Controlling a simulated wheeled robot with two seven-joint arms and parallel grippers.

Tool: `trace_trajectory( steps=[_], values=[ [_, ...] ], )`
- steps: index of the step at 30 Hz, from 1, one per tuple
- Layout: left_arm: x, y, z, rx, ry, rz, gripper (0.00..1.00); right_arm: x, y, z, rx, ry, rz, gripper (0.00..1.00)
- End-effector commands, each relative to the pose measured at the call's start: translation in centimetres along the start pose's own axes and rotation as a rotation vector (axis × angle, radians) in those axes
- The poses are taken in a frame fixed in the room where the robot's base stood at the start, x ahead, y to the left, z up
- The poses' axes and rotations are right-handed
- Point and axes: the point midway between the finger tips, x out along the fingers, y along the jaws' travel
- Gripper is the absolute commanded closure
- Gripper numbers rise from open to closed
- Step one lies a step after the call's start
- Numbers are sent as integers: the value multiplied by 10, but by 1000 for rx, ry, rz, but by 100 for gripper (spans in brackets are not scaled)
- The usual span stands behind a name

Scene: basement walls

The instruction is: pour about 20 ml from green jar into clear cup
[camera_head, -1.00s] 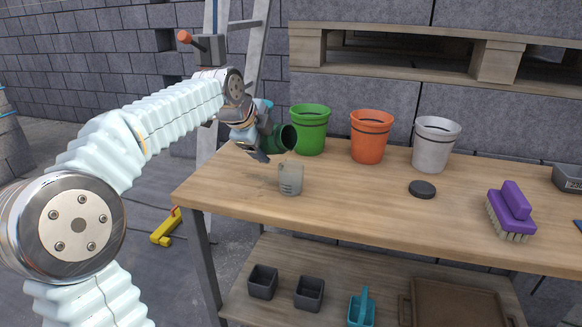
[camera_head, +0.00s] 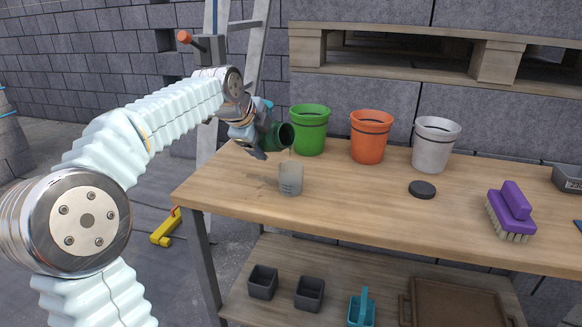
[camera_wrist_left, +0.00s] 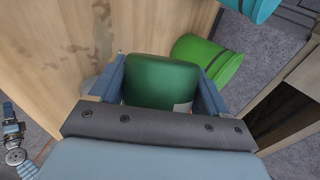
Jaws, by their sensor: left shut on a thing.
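The green jar (camera_head: 276,137) is tipped on its side above the table, its dark open mouth facing right. My left gripper (camera_head: 262,142) is shut on it; in the left wrist view the jar (camera_wrist_left: 162,82) sits between the two fingers. The clear cup (camera_head: 291,180) stands upright on the table, just below and slightly right of the jar's mouth, apart from it. A faint thin line shows between mouth and cup; I cannot tell for sure that it is liquid. The cup's fill level is unclear. My right gripper is not in view.
On the wooden table (camera_head: 350,210) stand a green bucket (camera_head: 310,134), an orange bucket (camera_head: 369,140) and a white bucket (camera_head: 435,148). A dark round lid (camera_head: 422,189) and a purple brush (camera_head: 511,209) lie to the right. The table front is clear around the cup.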

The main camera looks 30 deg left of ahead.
Motion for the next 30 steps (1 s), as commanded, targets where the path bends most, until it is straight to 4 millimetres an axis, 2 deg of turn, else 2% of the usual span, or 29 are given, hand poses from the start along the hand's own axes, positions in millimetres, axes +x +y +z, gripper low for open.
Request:
trace_trajectory(
  steps=[5,11,14,24,26,30],
  values=[
    [0,0,1,-7,6,2,68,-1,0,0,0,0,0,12],
    [18,16,0,-179,192,68,68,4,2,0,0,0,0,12],
    [12,12,-2,-186,204,71,68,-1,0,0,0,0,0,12],
    [-22,-16,-9,-280,305,111,68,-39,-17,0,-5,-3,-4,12],
    [-15,-9,-8,-318,342,127,68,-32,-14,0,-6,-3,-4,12],
    [-15,-8,-9,-369,399,149,68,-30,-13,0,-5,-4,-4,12]
  ],
)
